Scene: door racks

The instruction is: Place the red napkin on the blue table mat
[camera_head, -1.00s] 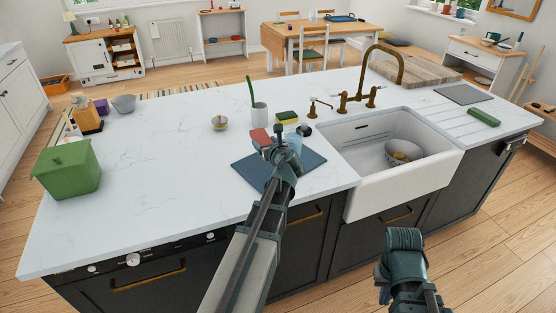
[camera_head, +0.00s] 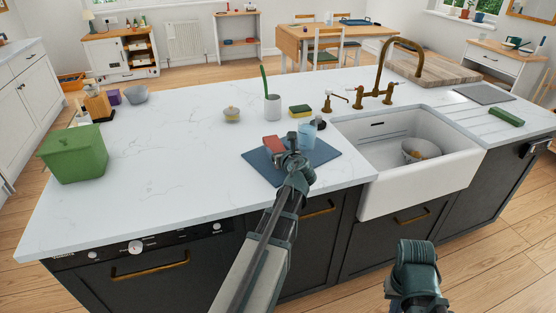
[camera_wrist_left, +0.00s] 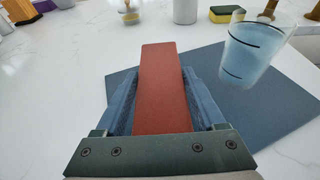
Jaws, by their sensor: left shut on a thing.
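The red napkin (camera_wrist_left: 161,85) is a folded strip held between the fingers of my left gripper (camera_wrist_left: 163,100) in the left wrist view. In the head view the napkin (camera_head: 271,142) shows at the tip of my left gripper (camera_head: 285,149), over the left back part of the blue table mat (camera_head: 321,152). The mat (camera_wrist_left: 262,108) extends to the right of the napkin in the wrist view. I cannot tell whether the napkin touches the mat.
A translucent blue cup (camera_head: 306,134) stands on the mat, close to the right of my left gripper. Behind are a yellow and green sponge (camera_head: 299,111), a white holder (camera_head: 272,107) with a green brush and a small jar (camera_head: 232,114). The sink (camera_head: 398,145) is to the right.

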